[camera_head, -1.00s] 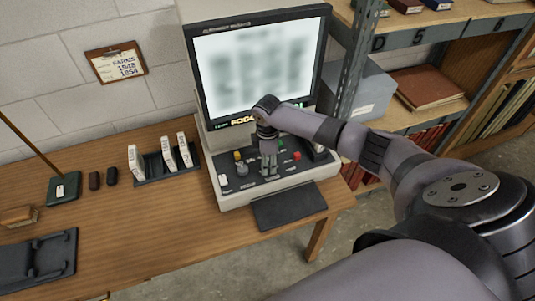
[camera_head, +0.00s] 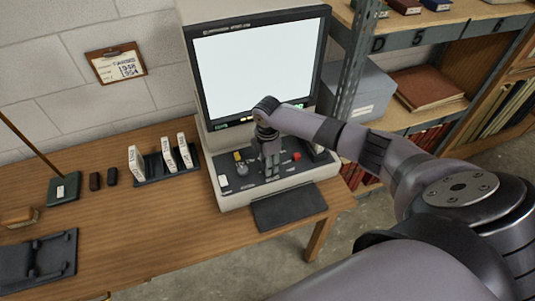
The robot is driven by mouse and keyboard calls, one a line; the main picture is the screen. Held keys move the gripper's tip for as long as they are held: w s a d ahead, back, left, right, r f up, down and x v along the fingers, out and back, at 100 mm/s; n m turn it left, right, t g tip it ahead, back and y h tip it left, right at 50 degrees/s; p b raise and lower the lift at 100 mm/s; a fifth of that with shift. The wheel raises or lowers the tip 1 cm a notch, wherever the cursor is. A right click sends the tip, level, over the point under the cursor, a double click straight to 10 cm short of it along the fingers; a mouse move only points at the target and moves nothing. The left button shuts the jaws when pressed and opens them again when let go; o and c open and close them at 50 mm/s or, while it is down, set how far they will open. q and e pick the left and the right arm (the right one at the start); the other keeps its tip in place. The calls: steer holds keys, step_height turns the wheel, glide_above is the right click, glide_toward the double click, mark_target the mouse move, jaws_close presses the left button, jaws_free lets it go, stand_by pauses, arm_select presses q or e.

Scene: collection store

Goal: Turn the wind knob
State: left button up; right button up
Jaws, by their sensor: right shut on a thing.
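The reader machine (camera_head: 215,187) stands on the wooden table, with a lit screen (camera_head: 262,70) above a dark control panel (camera_head: 232,185). My right gripper (camera_head: 271,172) points down at the middle of the panel, shut on the wind knob, which its fingers hide. A yellow control (camera_head: 238,156) and a grey knob (camera_head: 243,169) are to its left, and a red button (camera_head: 297,156) is to its right. The screen is blank and pale. My left gripper is not in view.
A black rack (camera_head: 168,167) with white boxes (camera_head: 137,162) stands left of the machine. A dark flat plate (camera_head: 289,208) juts out at the machine's front. A metal shelf post (camera_head: 350,80) and a grey box (camera_head: 358,90) are close behind my right arm. The table's front middle (camera_head: 150,230) is clear.

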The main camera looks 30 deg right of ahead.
steer(key=o, duration=1.2)
steer(key=shift+c, duration=0.2)
step_height(320, 180, up, 12)
